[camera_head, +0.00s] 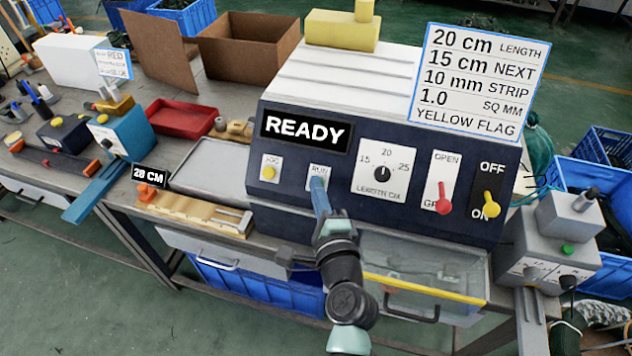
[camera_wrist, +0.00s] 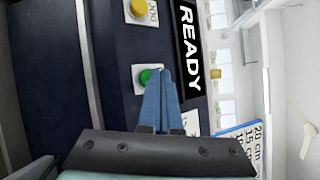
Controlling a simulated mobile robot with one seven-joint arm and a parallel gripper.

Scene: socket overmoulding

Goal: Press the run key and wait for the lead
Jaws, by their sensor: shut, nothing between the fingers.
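The dark machine front (camera_head: 290,195) carries a display reading READY (camera_head: 304,130). The green run key (camera_wrist: 148,77) shows in the wrist view on a white plate, right beside my fingertips. In the head view its plate marked RUN (camera_head: 319,170) is mostly covered by my gripper (camera_head: 318,184). My gripper is shut and empty, its blue fingers (camera_wrist: 166,75) pointing at the panel by the key. I cannot tell whether the tips touch the key. No lead is visible at the machine.
A yellow jog button (camera_head: 269,172) is left of the run key. The length dial (camera_head: 383,173), a red lever (camera_head: 443,200) and a yellow switch (camera_head: 490,205) are to the right. A card (camera_head: 478,80) lists 20 cm. A grey tray (camera_head: 212,168) lies left.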

